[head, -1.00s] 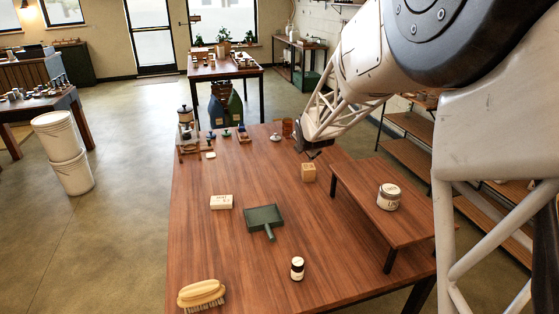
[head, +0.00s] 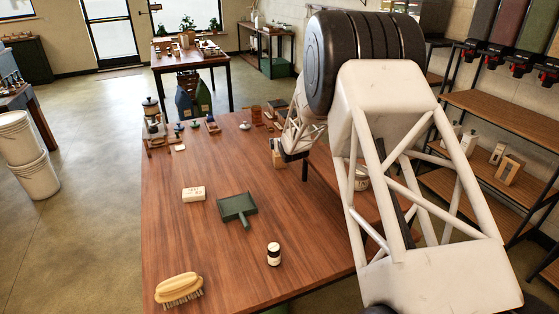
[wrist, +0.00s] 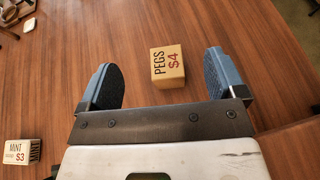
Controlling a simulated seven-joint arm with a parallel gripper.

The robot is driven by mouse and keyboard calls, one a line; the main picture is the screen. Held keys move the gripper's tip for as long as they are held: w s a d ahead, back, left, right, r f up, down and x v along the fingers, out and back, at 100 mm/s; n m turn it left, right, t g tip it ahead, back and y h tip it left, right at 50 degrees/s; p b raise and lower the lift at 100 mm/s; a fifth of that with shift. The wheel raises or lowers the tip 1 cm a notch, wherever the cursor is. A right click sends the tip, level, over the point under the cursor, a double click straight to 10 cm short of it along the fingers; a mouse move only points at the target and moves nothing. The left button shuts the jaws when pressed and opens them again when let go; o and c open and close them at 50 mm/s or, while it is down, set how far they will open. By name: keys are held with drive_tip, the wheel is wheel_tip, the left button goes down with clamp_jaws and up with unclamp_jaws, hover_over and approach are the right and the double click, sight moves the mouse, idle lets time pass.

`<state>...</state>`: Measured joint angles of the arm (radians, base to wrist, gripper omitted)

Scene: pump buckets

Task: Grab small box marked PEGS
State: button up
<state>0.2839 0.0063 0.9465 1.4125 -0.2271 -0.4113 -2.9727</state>
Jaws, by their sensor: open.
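The small tan box marked PEGS (wrist: 168,67), with "$4" in red, sits on the wooden table. In the wrist view it lies between the tips of my two blue-padded fingers, nearer the right one, with gaps on both sides. My gripper (wrist: 160,75) is open and empty. In the head view the box (head: 277,158) shows at the left of my gripper (head: 294,152), partly hidden by it. How high my fingers are above the table I cannot tell.
A white MINT box (wrist: 22,152) also shows in the head view (head: 193,194). A raised shelf (head: 324,184) stands right of the box, partly behind my arm.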

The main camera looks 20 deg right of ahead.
sight(280, 154)
drive_tip(key=shift+f, duration=2.9)
drive_tip(key=shift+f, duration=0.1)
drive_tip(key=shift+f, duration=0.6)
drive_tip(key=shift+w, duration=0.3)
drive_tip(key=shift+x, duration=2.15)
drive_tip(key=c, duration=1)
